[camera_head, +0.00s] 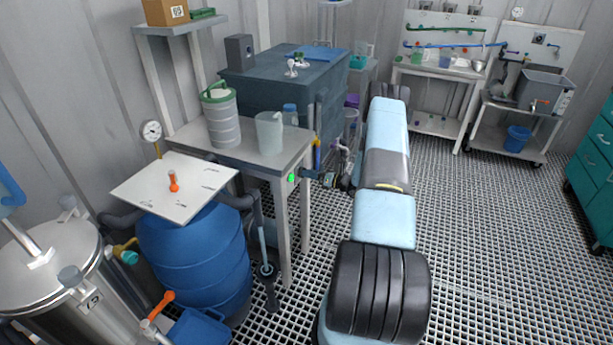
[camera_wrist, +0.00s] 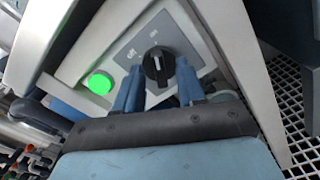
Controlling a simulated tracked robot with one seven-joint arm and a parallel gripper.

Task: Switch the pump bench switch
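The pump bench switch is a black rotary knob (camera_wrist: 158,65) on a grey panel (camera_wrist: 190,38) with small markings, seen in the wrist view. An "off" label sits to its left; I cannot tell for sure where the knob points. A lit green lamp (camera_wrist: 98,83) is left of the knob; it also shows on the bench front in the head view (camera_head: 291,178). My gripper (camera_wrist: 159,80) is open, its two blue fingers on either side of the knob. I cannot tell whether either finger touches it. In the head view my gripper is small and mostly unclear beside the bench.
The bench top (camera_head: 245,155) carries a grey canister (camera_head: 222,122) and a clear beaker (camera_head: 269,133). A blue barrel (camera_head: 195,255) with a white board stands left. A dark tank (camera_head: 275,90) stands behind. The grated floor (camera_head: 465,230) at right is clear.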

